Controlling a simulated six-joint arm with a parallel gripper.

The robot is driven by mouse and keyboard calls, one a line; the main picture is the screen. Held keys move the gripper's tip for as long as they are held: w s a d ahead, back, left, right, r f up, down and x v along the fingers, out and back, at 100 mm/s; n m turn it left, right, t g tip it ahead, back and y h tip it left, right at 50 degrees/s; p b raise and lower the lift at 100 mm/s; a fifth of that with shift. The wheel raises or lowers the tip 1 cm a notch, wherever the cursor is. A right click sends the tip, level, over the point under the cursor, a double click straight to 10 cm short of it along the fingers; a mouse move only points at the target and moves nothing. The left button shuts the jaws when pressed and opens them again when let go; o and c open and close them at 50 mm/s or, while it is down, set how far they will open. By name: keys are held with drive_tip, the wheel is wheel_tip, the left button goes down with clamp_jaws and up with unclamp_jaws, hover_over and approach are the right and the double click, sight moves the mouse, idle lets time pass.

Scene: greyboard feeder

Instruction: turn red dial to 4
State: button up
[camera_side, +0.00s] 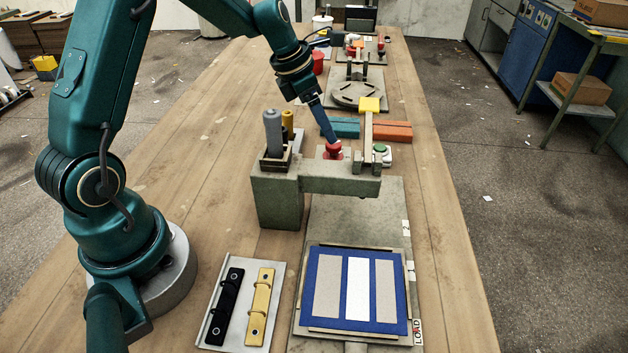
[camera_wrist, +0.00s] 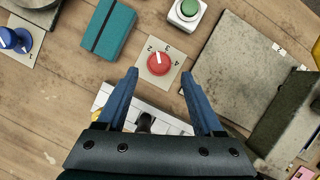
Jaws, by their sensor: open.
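The red dial (camera_wrist: 159,65) sits on a small pale plate (camera_wrist: 152,78) with the numbers 2, 3 and 4 readable around it in the wrist view. Its white mark points up in that view, between the 2 and the 3. My gripper (camera_wrist: 159,74) is open, with one blue finger to each side of the dial and nothing between them but the view of it. In the side view my gripper (camera_side: 331,139) is just above the red dial (camera_side: 333,150). I cannot tell whether the fingers reach down around it.
A green button (camera_wrist: 189,8), a teal book (camera_wrist: 108,30) and a blue dial (camera_wrist: 14,40) lie around the red dial. A grey beam fixture (camera_side: 340,180) stands in front of it. A blue board (camera_side: 355,320) with pale strips lies nearer the camera.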

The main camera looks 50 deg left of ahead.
sight(333, 150)
drive_tip(key=shift+x, duration=2.15)
drive_tip(key=shift+a, duration=0.1)
drive_tip(key=shift+c, duration=0.3)
clamp_jaws()
drive_tip(key=shift+m, duration=0.3)
drive_tip(key=m, duration=0.1)
drive_tip(key=m+g+h, duration=0.1)
drive_tip(key=m, duration=0.3)
drive_tip(key=shift+w+a+h, duration=0.15)
drive_tip(key=shift+a+h, duration=0.15)
drive_tip(key=m+g, duration=0.1)
drive_tip(key=m, duration=0.2)
drive_tip(key=m+g+h, duration=0.1)
drive_tip(key=m, duration=0.2)
drive_tip(key=shift+w, duration=0.2)
drive_tip(key=shift+m+g, duration=0.3)
